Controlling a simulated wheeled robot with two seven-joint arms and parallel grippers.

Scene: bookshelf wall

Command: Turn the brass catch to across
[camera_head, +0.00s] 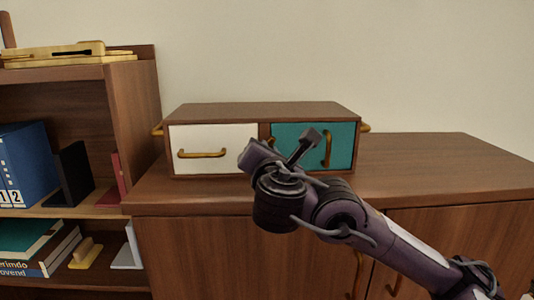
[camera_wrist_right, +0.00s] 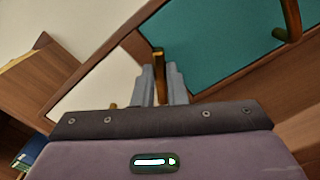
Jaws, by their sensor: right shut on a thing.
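The brass catch (camera_wrist_right: 158,62) sits on the wooden divider between the white door and the teal door of a small cabinet (camera_head: 265,111). In the wrist view it stands between the two grey fingers of my right gripper (camera_wrist_right: 161,88), which is shut on it. I cannot tell the catch's exact angle, as the fingers cover its lower part. In the head view my right gripper (camera_head: 268,152) is in front of the divider and hides most of the catch. My left gripper is not in view.
The white door (camera_head: 212,139) has a horizontal brass handle (camera_head: 202,153); the teal door (camera_head: 342,146) has an upright one (camera_head: 327,148). The cabinet stands on a wooden sideboard (camera_head: 440,165), clear at right. A bookshelf (camera_head: 135,120) with books stands at left.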

